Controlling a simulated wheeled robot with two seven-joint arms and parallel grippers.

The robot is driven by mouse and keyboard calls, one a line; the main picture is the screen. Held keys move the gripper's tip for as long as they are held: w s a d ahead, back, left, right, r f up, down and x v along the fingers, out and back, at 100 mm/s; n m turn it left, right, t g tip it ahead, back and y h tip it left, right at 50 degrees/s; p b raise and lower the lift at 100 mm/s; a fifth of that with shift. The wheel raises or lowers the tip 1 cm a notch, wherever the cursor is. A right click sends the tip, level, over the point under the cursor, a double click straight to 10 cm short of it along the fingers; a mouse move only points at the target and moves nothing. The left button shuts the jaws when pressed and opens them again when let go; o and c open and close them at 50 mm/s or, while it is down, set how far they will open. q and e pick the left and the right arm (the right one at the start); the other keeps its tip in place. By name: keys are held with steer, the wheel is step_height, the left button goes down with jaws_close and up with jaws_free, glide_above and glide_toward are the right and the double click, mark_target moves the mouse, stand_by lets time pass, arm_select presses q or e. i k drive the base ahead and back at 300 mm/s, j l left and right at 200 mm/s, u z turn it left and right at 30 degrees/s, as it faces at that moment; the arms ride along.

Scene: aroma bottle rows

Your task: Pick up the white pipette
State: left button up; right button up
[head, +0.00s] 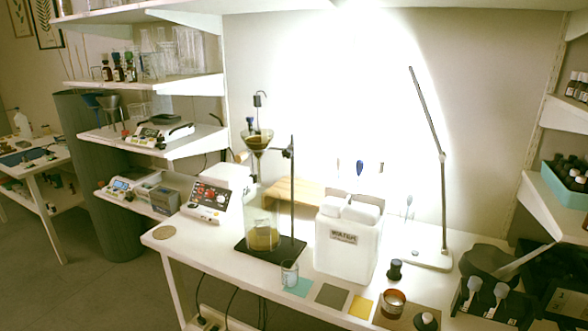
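Several slim pipette-like shapes stand up behind the white container marked "WATER" (345,250) on the bench. Neither of my grippers shows in the head view.
A lamp (443,200) stands behind the bench's right part. A glass funnel (257,140) on a stand is left of the container. A beaker (289,273), coloured squares and a copper-coloured cup (392,302) line the front. A dark holder (480,302) with white-topped items is at right.

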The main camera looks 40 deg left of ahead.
mark_target(340, 160)
steer(key=u, duration=1.15)
